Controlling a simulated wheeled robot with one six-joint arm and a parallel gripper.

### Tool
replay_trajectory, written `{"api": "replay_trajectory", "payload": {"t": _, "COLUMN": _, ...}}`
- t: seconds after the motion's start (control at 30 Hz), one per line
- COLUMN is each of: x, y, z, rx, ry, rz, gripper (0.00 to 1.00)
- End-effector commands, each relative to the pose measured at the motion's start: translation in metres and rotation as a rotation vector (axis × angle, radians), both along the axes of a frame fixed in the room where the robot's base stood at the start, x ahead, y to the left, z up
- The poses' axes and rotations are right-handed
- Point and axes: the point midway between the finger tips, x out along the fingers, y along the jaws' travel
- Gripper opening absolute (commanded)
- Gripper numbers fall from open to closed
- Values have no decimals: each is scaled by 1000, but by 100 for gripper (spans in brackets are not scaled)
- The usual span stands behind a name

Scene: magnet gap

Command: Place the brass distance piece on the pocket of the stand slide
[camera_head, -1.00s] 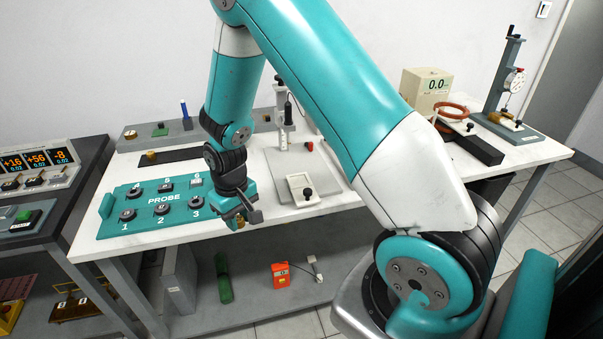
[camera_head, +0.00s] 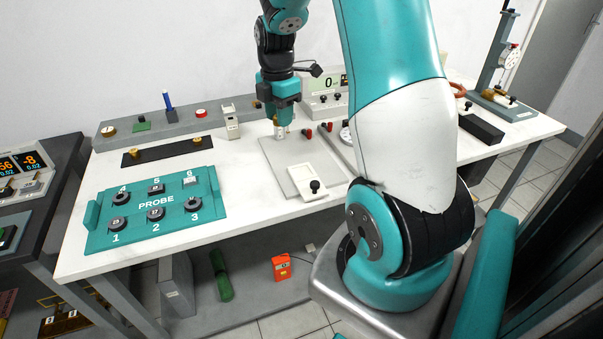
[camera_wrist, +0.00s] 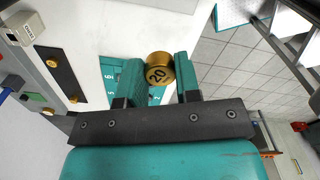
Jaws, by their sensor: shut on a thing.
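My gripper (camera_wrist: 160,85) is shut on the brass distance piece (camera_wrist: 157,69), a short round piece marked 20, held between the teal fingers in the wrist view. In the head view my gripper (camera_head: 281,125) is pointed down over the far part of a grey plate, mostly hiding the piece. A white slide with a black knob (camera_head: 304,180) lies on the front of that plate. I cannot tell which is the stand slide, and no pocket shows clearly.
A teal PROBE tray (camera_head: 155,228) with several numbered places holds dark round pieces at the left. A black strip (camera_head: 165,152) with brass pieces lies behind it. A black block (camera_head: 480,127) lies at the right. The table's front middle is clear.

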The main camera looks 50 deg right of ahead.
Motion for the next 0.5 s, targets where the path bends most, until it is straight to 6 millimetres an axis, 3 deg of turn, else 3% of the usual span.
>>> {"api": "replay_trajectory", "payload": {"t": 0.1, "x": -16, "y": -23, "z": 21, "rx": -1, "ry": -3, "rz": 184, "gripper": 5}}
{"api": "replay_trajectory", "payload": {"t": 0.3, "x": -32, "y": -40, "z": 38, "rx": 0, "ry": 0, "rz": 374, "gripper": 5}}
{"api": "replay_trajectory", "payload": {"t": 0.4, "x": -34, "y": -42, "z": 31, "rx": 3, "ry": 3, "rz": 406, "gripper": 5}}
{"api": "replay_trajectory", "payload": {"t": 0.5, "x": -35, "y": -41, "z": 10, "rx": 6, "ry": 6, "rz": 411, "gripper": 5}}
